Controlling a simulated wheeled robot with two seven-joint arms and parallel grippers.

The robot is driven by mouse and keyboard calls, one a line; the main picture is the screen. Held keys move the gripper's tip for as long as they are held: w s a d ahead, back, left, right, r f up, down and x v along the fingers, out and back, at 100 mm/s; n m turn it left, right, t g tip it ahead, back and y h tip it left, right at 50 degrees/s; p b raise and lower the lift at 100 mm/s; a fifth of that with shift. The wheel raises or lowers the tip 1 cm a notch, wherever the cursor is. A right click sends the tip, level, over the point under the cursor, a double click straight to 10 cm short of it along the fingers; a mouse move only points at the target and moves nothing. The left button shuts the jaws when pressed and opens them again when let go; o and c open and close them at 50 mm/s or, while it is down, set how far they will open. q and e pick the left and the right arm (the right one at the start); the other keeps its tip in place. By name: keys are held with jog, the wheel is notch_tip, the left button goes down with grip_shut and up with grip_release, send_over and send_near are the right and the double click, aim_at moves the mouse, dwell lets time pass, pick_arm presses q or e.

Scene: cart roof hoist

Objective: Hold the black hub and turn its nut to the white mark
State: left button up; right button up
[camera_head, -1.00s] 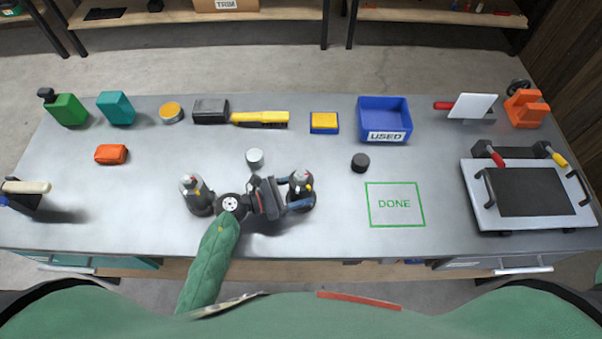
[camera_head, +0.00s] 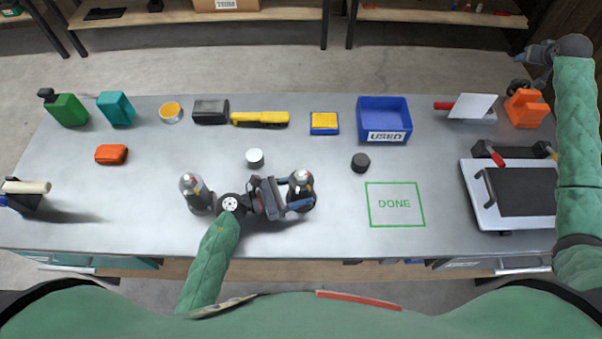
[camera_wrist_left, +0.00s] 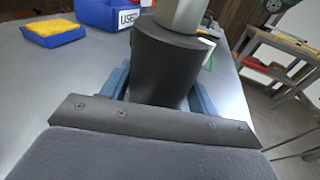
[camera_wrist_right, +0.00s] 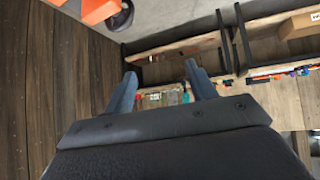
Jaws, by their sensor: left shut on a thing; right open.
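A dark hub (camera_head: 301,201) with a silver nut (camera_head: 302,178) on top stands upright near the front of the grey table. My left gripper (camera_head: 292,192) is shut around its body. In the left wrist view the black hub (camera_wrist_left: 165,68) is between the fingers, under the metal nut (camera_wrist_left: 180,14); a small white mark (camera_wrist_left: 207,43) shows near its upper right edge. How the nut is turned relative to that mark cannot be told. A similar hub (camera_head: 197,202) stands to the left. My right gripper (camera_head: 540,52) is raised past the table's back right, open and empty (camera_wrist_right: 165,82).
A white-topped cap (camera_head: 255,158) and a black cap (camera_head: 360,163) stand behind the hubs. A green DONE square (camera_head: 394,204) is empty. The blue USED bin (camera_head: 384,121) is at the back. A tray (camera_head: 482,206) and orange object (camera_head: 524,108) are near my right arm.

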jog(key=w+a+r+n+y, duration=0.2)
jog(key=a, duration=1.1)
jog(key=w+a+r+n+y, duration=0.1)
jog(key=a+r, duration=0.1)
jog(key=a, duration=1.1)
jog(key=w+a+r+n+y, duration=0.2)
jog(key=a, duration=1.2)
jog(key=s+a+n+g+y, duration=0.15)
jog(key=s+a, duration=0.25)
jog(key=a, duration=0.8)
jog(key=s+a+n+g, duration=0.25)
jog(key=s+a, duration=0.45)
jog(key=a, duration=0.4)
jog(key=n+g+h, duration=0.3)
jog(key=g+h, duration=0.1)
jog(key=g, duration=0.1)
send_over(301, 174)
jog(key=f, duration=0.9)
jog(key=shift+w+a, duration=0.15)
jog(key=shift+w, duration=0.1)
jog(key=shift+s+f, duration=0.3)
jog(key=shift+s, duration=0.05)
jog(key=shift+f, duration=3.65)
